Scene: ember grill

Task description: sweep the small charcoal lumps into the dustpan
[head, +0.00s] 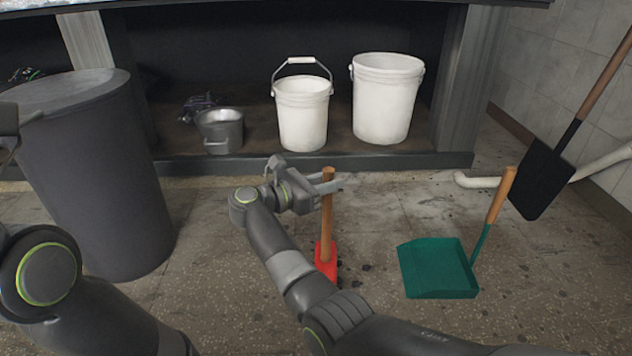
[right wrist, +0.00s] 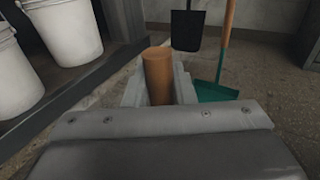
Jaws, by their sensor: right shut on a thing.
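A brush with an upright wooden handle (head: 327,215) and a red head (head: 326,256) stands on the floor. My right gripper (head: 328,184) is shut on the handle near its top; the handle also shows between the fingers in the right wrist view (right wrist: 158,78). A teal dustpan (head: 438,266) with a wooden-topped handle lies on the floor to the right of the brush, apart from it; part of it shows in the right wrist view (right wrist: 214,92). Small dark charcoal lumps (head: 365,267) lie beside the brush head, some perhaps hidden by my arm.
A large grey bin (head: 95,180) stands at the left. Two white buckets (head: 302,115) (head: 386,100) and a metal pot (head: 220,130) sit on the low shelf behind. A black shovel (head: 541,180) leans at the right.

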